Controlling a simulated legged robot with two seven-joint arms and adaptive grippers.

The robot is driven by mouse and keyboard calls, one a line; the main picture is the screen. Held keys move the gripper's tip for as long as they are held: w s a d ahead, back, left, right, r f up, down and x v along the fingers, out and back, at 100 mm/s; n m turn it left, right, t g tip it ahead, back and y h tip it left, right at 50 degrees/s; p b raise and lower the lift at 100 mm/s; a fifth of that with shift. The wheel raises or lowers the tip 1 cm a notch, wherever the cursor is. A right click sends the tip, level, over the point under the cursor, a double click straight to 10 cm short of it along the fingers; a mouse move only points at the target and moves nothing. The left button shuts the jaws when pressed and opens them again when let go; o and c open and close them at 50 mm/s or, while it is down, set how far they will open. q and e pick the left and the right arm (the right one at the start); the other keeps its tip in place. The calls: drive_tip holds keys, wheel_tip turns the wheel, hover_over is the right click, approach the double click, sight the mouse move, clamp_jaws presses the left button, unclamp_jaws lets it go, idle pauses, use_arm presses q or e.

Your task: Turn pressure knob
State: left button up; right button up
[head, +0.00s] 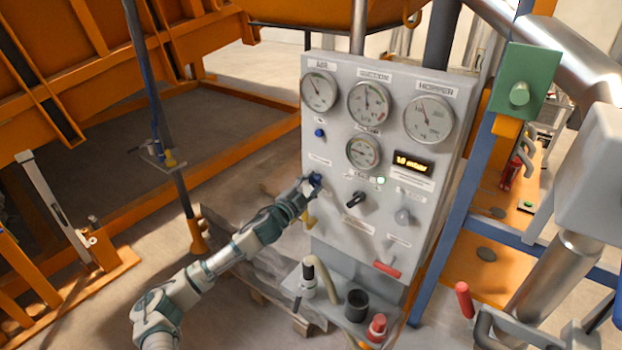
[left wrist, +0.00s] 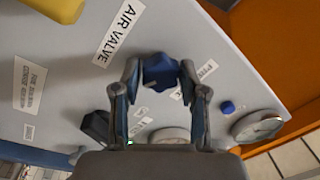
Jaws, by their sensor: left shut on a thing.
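A grey control panel (head: 325,240) stands upright in the head view. A blue knob (head: 317,179) sits at its left edge, below the gauges. My left gripper (head: 312,184) reaches it from the lower left and is shut on it. In the left wrist view, the blue lobed knob (left wrist: 160,72) lies between the two fingertips of my left gripper (left wrist: 159,76). The fingers hide part of the knob's label. A lit display (head: 413,162) on the panel appears to read 1.0 mbar.
Several round gauges (head: 368,103) fill the upper panel. A black selector (head: 356,199) sits right of the knob, and a yellow handle (head: 308,220) hangs just below my gripper. A shelf with a dark cup (head: 357,305) juts out below. Orange framework (head: 90,60) stands at left.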

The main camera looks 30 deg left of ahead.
use_arm(q)
drive_tip(key=m+p, duration=0.2)
drive_tip(key=m, duration=0.2)
drive_tip(key=shift+f+h, duration=0.1)
drive_tip(key=shift+h, duration=0.3)
drive_tip(key=shift+f+m+p, duration=0.1)
drive_tip(key=shift+m+p, duration=0.5)
drive_tip(key=shift+m, duration=0.3)
drive_tip(key=o, duration=1.1)
drive_tip(key=shift+f, duration=0.1)
drive_tip(key=shift+w+a, duration=0.15)
drive_tip(key=shift+s+a+f, duration=0.15)
drive_tip(key=shift+s+a, duration=0.05)
drive_tip(key=shift+s, duration=1.8)
drive_tip(key=shift+s+a+f, duration=0.15)
drive_tip(key=shift+s, duration=1.8)
drive_tip(key=shift+s+a+f, duration=0.15)
drive_tip(key=shift+s+a, duration=0.05)
drive_tip(key=shift+s, duration=1.8)
